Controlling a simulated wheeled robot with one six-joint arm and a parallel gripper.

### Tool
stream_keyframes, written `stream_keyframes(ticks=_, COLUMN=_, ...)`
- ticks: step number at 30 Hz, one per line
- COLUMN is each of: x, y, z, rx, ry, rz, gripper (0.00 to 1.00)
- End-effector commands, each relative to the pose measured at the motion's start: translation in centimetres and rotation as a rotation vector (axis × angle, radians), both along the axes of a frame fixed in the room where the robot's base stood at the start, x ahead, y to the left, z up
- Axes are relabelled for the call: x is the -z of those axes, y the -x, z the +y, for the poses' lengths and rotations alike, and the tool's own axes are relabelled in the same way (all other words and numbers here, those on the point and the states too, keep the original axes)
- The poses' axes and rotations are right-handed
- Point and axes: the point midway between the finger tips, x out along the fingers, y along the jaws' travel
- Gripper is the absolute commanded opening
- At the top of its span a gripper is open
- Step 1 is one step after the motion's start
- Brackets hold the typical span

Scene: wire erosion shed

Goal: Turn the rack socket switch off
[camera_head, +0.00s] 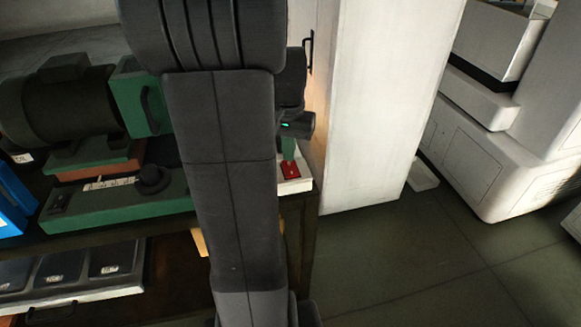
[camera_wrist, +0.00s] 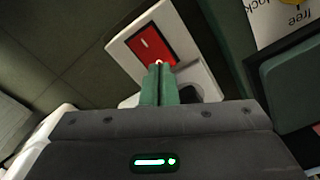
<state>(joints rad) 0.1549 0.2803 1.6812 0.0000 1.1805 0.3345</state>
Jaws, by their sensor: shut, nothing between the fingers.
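The rack socket switch (camera_head: 291,170) is a red rocker on a white socket plate (camera_head: 303,185), at the end of the dark rack beside the tall white cabinet. In the wrist view the red rocker (camera_wrist: 148,42) shows with a short white mark. My gripper (camera_wrist: 159,66) has green fingers shut together, empty, with the tips over the rocker's lower edge. I cannot tell whether they touch it. The fingers hide part of the plate and a dark round shape behind them. In the head view my arm covers much of the gripper (camera_head: 288,149). Which way the rocker tilts is unclear.
A green machine with a dark motor (camera_head: 60,105) stands left of my arm. A tray of dark bins (camera_head: 85,268) is below it. The tall white cabinet (camera_head: 385,90) stands close right of the gripper. White machines (camera_head: 490,140) are farther right; the floor between is mostly clear.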

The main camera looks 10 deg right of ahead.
Motion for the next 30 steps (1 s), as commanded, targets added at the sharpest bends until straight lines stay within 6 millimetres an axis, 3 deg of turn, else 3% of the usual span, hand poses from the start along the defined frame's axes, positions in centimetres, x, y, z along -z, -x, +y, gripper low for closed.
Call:
stream_keyframes(ticks=25, x=1.3, y=0.0, z=0.0, rx=0.0, ry=0.0, rz=0.0, gripper=0.0)
stream_keyframes(ticks=30, x=0.9, y=0.0, z=0.0, rx=0.0, ry=0.0, rz=0.0, gripper=0.0)
